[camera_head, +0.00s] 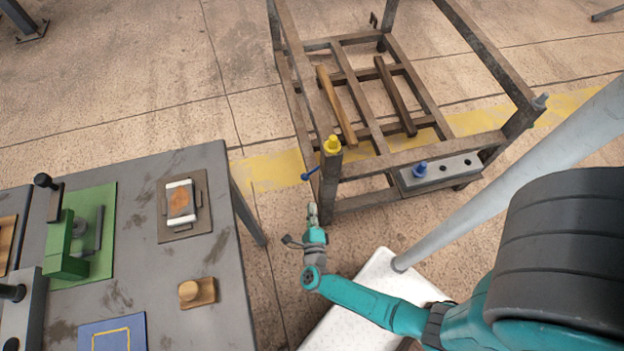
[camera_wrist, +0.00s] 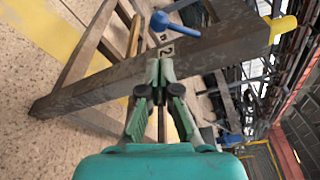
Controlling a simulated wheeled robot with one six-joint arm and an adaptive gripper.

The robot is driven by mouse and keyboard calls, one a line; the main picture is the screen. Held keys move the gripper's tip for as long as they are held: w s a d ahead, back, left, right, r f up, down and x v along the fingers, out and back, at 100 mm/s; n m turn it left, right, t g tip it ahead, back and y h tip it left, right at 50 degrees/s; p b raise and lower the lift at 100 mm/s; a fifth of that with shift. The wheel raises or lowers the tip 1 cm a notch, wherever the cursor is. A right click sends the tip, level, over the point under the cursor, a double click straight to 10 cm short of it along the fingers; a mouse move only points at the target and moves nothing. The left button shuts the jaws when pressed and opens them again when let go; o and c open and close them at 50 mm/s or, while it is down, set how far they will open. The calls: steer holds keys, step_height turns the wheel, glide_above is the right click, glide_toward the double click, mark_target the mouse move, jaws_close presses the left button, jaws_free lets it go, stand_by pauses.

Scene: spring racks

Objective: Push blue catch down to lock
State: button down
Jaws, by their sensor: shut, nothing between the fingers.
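A blue lever with a round end (camera_head: 306,176) sticks out from the left side of the rack's near-left post (camera_head: 329,180), below a yellow cap (camera_head: 332,145). A second blue piece, a knob (camera_head: 420,169), stands on a grey block with holes on the rack's front rail. My gripper (camera_head: 312,208) is below and close to the lever, apart from it. In the wrist view its fingers (camera_wrist: 160,64) are shut and empty, pointing at the post.
A grey workbench (camera_head: 215,240) at left holds a green fixture (camera_head: 66,250), a white-framed part (camera_head: 180,203) and a wooden block with a knob (camera_head: 197,292). The rack's brown frame (camera_head: 400,155) stands ahead. Floor shows between bench and rack.

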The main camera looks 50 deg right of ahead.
mark_target(309, 174)
steer(key=x, duration=1)
steer(key=shift+s+d+f+g, duration=0.25)
steer(key=shift+s+d+g, duration=0.05)
steer(key=shift+s+d, duration=0.05)
steer(key=shift+w+a+r+m, duration=0.3)
steer(key=shift+w+a+m, duration=0.05)
steer(key=shift+w+m, duration=0.15)
steer(key=shift+s, duration=0.1)
